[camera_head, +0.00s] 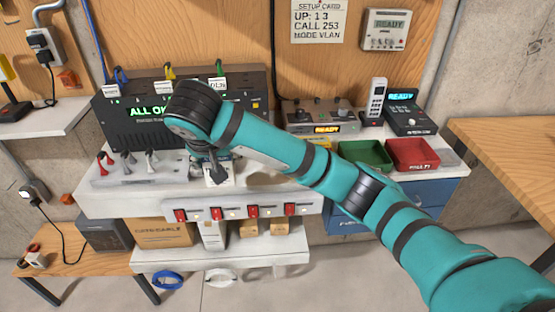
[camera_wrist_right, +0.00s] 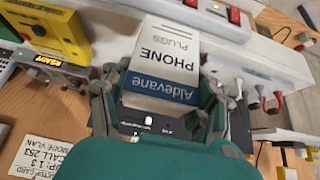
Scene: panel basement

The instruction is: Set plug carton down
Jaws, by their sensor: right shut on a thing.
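The plug carton (camera_wrist_right: 166,58) is a white box with a blue band, lettered "PHONE PLUGS" and "Aldevane". In the right wrist view it sits between the fingers of my right gripper (camera_wrist_right: 157,95), which is shut on it. In the head view my right gripper (camera_head: 213,167) points down over the white worktop (camera_head: 120,204), near its front edge. A small white part of the carton (camera_head: 220,176) shows below the fingers there. I cannot tell whether the carton touches the worktop. My left gripper is not in view.
A black panel (camera_head: 130,125) reading "ALL OK" stands behind, left of the gripper. A green bin (camera_head: 366,155) and a red bin (camera_head: 412,154) are at the right. Red switches (camera_head: 252,211) line a front strip. A bare wooden table (camera_head: 510,150) is far right.

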